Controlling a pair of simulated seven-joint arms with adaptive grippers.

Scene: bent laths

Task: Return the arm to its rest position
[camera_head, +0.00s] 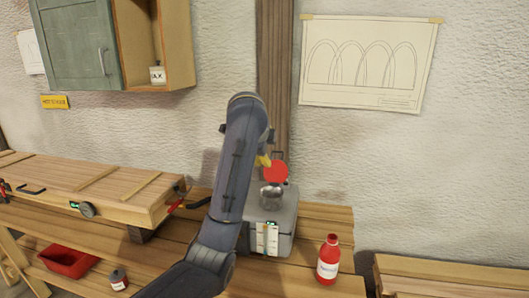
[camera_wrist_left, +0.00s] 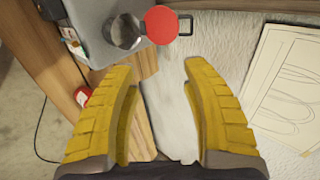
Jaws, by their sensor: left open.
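My left arm rises from the bottom centre in the head view, in front of the bench and wall. My left gripper (camera_head: 263,160) is mostly hidden behind the arm's upper end, with only a bit of yellow finger showing. In the left wrist view, the two yellow fingers of the left gripper (camera_wrist_left: 158,72) stand wide apart with nothing between them. Beyond the fingertips are a red disc (camera_wrist_left: 168,25) and a dark round item (camera_wrist_left: 124,31) at the grey box (camera_wrist_left: 90,22). My right gripper is not in view.
The grey box (camera_head: 284,222) stands on the bench behind my arm, with the red disc (camera_head: 276,172) above it. A red bottle (camera_head: 328,264) stands to its right. A long wooden form (camera_head: 85,180), a red tray (camera_head: 67,262) and a small jar (camera_head: 118,281) are left.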

